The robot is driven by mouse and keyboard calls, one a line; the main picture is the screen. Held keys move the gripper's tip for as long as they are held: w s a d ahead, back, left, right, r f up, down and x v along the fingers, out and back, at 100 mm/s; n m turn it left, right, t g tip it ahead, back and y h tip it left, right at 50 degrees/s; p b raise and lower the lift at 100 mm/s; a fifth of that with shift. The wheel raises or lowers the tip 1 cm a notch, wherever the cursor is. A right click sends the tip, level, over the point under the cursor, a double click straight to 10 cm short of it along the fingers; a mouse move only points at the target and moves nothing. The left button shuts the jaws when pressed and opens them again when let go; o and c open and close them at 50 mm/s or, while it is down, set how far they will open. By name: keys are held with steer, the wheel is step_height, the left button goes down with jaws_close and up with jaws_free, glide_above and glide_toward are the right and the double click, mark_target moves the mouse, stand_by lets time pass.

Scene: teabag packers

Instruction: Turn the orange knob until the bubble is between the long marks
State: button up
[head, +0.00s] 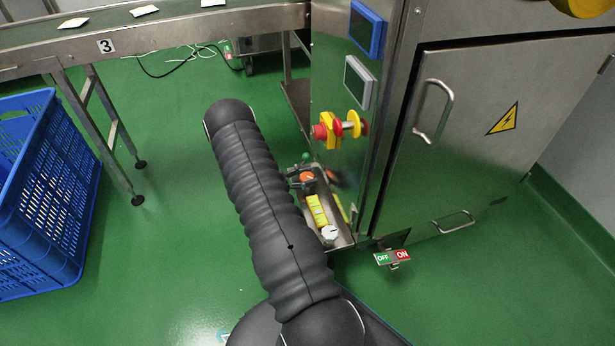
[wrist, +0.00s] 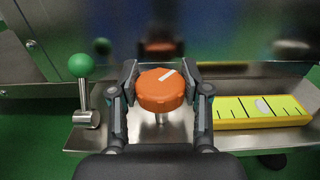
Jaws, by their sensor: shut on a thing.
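The orange knob (wrist: 160,92) with a white pointer line stands on a short post on a steel shelf. The line points up and to the right in the wrist view. My gripper (wrist: 160,86) is shut on the knob, with one finger on each side. The knob also shows in the head view (head: 307,177), partly hidden by my gripper. The yellow level (wrist: 236,109) lies right of the knob on the shelf. Its pale bubble (wrist: 263,106) sits near the middle of the scale among dark marks; its exact place between the long marks is hard to tell.
A green-ball lever (wrist: 82,70) stands left of the knob. A white dial (head: 330,234) is at the shelf's near end. A red and yellow emergency stop (head: 322,131) juts from the cabinet above. A blue crate (head: 40,200) stands far left.

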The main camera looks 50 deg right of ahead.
steer(key=shift+s, duration=0.2)
steer(key=o, duration=1.2)
steer(key=shift+c, duration=0.2)
steer(key=shift+w, duration=0.15)
steer(key=shift+w+a, duration=0.15)
steer(key=shift+a, duration=0.15)
steer(key=v, duration=1.1)
steer(key=shift+a, duration=0.15)
